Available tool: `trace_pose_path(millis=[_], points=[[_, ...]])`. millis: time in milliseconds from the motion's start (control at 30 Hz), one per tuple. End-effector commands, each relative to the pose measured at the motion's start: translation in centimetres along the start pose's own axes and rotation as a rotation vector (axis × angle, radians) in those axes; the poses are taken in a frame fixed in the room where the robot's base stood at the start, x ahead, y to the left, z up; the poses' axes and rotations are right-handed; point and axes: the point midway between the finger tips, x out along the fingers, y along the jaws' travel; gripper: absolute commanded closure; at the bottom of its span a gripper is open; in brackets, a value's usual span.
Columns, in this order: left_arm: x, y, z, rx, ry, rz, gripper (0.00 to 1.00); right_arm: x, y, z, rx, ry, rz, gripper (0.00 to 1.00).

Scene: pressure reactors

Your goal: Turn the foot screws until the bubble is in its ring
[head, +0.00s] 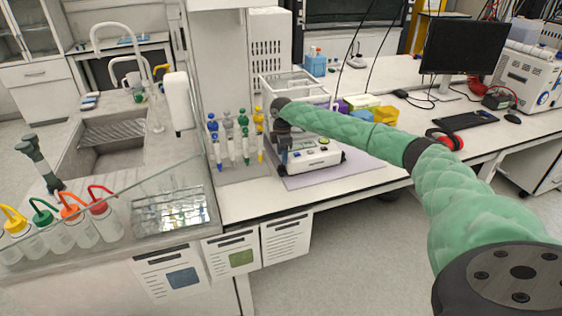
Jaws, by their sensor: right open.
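A white laboratory balance (316,156) with a clear draft shield (296,84) stands on a pale purple mat (345,172) on the bench. My right arm, in a green sleeve, reaches in from the right across the balance. My right gripper (283,143) points down at the balance's left front side and is open. I cannot tell whether it touches the balance. The foot screws, the bubble and its ring cannot be made out at this size; the arm and gripper hide part of the balance. My left gripper is not in view.
A rack of coloured pipettes (232,140) stands close left of the balance. A yellow tray (384,115) and a monitor (465,47) are behind to the right. Wash bottles (80,229) and a sink (115,140) are at left.

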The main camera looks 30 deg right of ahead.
Motion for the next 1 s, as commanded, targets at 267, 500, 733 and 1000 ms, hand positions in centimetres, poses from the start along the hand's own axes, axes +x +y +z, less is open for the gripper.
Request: trace_pose_path(millis=[267, 500, 733, 1000], points=[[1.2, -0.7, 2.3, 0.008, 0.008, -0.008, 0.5, 3.2, 0.0, -0.1, 0.0, 0.001, -0.002, 0.51], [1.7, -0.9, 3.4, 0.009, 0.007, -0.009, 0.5, 4.8, 0.0, -0.1, 0.0, 0.0, -0.001, 0.51], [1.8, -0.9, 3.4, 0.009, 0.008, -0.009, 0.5, 4.9, 0.0, -0.1, -0.001, 0.0, 0.0, 0.51], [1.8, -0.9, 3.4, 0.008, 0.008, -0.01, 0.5, 4.9, 0.0, -0.1, -0.001, 0.0, 0.0, 0.95]])
